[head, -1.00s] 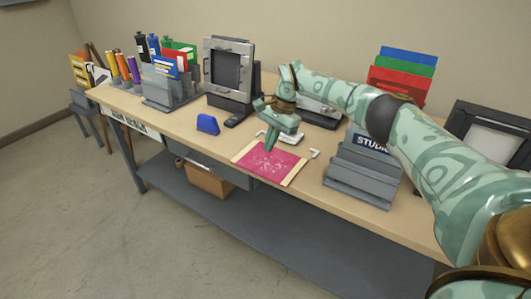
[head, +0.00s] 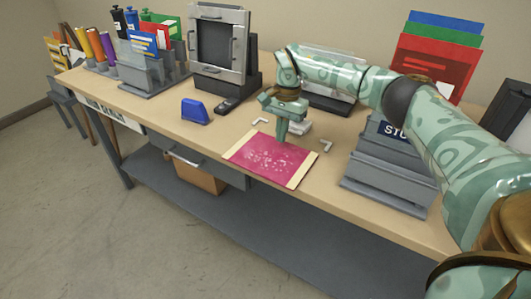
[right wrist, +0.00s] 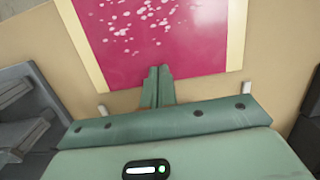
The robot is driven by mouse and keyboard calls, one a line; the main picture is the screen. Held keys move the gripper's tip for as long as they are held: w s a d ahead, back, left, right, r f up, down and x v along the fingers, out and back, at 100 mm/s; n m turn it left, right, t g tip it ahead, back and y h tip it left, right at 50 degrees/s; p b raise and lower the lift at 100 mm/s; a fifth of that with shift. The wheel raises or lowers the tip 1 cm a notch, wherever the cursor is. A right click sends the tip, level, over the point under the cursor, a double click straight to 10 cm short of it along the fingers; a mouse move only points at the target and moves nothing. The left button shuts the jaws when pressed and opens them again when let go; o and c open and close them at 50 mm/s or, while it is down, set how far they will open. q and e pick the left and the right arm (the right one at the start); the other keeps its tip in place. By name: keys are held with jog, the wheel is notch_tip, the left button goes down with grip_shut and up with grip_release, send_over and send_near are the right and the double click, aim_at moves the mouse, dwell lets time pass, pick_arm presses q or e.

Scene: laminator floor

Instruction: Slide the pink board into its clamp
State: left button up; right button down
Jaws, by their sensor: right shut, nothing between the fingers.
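The pink board (head: 268,161), speckled white with cream strips on two opposite edges, lies flat near the bench's front edge. It also shows in the right wrist view (right wrist: 155,40). My right gripper (head: 282,142) points down at the board's far edge, its fingers together and empty. In the right wrist view the closed fingertips (right wrist: 160,72) overlap the board's edge; I cannot tell whether they touch it. A small pale fixture (head: 300,127) sits just behind, partly hidden by the gripper; I cannot tell whether it is the clamp. My left gripper is out of view.
Two white corner brackets (head: 326,146) lie by the board's far corners. A blue block (head: 195,111) and a grey upright frame machine (head: 221,50) stand to the left. A stepped grey rack (head: 390,165) stands right. Bare bench lies left of the board.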

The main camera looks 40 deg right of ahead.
aim_at(265, 163)
jog(key=s+a, duration=0.1)
jog(key=a, duration=0.1)
jog(key=s+a, duration=0.1)
jog(key=a, duration=0.2)
jog(key=s+a, duration=0.1)
jog(key=a, duration=0.1)
jog(key=shift+s+a+f+b, duration=0.15)
jog(key=shift+a+b, duration=0.15)
jog(key=shift+a, duration=0.05)
jog(key=shift+a+f+b, duration=0.1)
jog(key=shift+f+b, duration=0.35)
jog(key=shift+f, duration=0.1)
jog(key=shift+s+f+p, duration=0.1)
jog(key=shift+f+p, duration=0.05)
jog(key=shift+p, duration=0.15)
jog(key=shift+f, duration=0.15)
